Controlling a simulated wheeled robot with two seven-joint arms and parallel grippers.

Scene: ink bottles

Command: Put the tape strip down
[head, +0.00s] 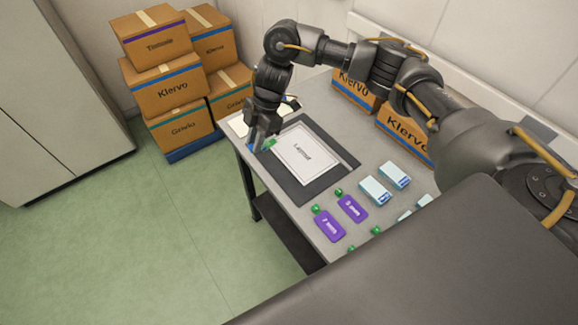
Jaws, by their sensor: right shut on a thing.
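My right gripper (259,138) is low over the far left corner of the table (296,218), beside the dark mat (328,191). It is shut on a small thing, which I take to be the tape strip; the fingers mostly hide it. Small patches of blue and green show at the fingertips, and I cannot tell which belong to the strip. I cannot tell whether it touches the table. A white printed sheet (304,168) lies on the mat just right of the gripper. My left gripper is out of view.
Two purple bottles with green caps (329,226) (352,208) lie near the front edge. Cartons (354,90) (402,133) line the table's back. More cartons (166,92) are stacked on the floor.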

